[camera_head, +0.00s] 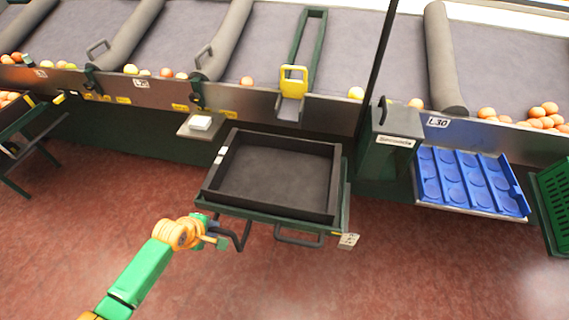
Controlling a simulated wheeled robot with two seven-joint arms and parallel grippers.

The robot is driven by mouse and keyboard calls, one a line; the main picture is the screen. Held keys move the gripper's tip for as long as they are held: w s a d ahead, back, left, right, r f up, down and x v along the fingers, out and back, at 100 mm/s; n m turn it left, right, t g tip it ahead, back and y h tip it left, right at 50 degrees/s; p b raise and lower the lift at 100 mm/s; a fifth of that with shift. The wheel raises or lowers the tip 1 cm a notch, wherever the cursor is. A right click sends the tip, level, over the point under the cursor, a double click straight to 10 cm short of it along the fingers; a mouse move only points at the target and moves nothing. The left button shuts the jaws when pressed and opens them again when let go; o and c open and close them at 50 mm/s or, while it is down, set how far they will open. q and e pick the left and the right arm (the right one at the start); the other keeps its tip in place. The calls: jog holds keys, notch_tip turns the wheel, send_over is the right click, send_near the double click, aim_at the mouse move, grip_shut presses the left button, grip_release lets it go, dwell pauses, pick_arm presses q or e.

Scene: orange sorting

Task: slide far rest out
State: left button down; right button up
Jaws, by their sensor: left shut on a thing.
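A dark green rest (262,215) with a black, empty tray (270,219) on it stands out from the sorting line. Two dark handles show at its front: a bent left handle (245,238) and a right handle (300,240). My left gripper (222,242) is at the rest's front left corner, shut on the left handle; its fingertips are small and the exact contact is hard to see. I cannot tell from this view which rest is the far one. My right gripper is not in view.
A dark green post box (388,150) and a blue tray (468,182) stand to the right, with a green crate (556,200) beyond. A small shelf with a white block (200,123) is behind left. The red floor in front is clear.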

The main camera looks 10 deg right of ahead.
pick_arm(q)
jog(key=shift+s+a+p, duration=0.25)
jog(key=shift+s+p, duration=0.4)
jog(key=shift+s, duration=0.15)
jog(key=shift+s+a+p, duration=0.3)
jog(key=shift+s+p, duration=0.3)
jog(key=shift+s, duration=0.15)
jog(key=shift+s+a+p, duration=0.25)
jog(key=shift+s+p, duration=0.4)
jog(key=shift+s, duration=0.15)
jog(key=shift+c, duration=2)
grip_release()
notch_tip(320, 180, up, 7)
jog(key=p, duration=0.7)
jog(key=shift+p, duration=0.4)
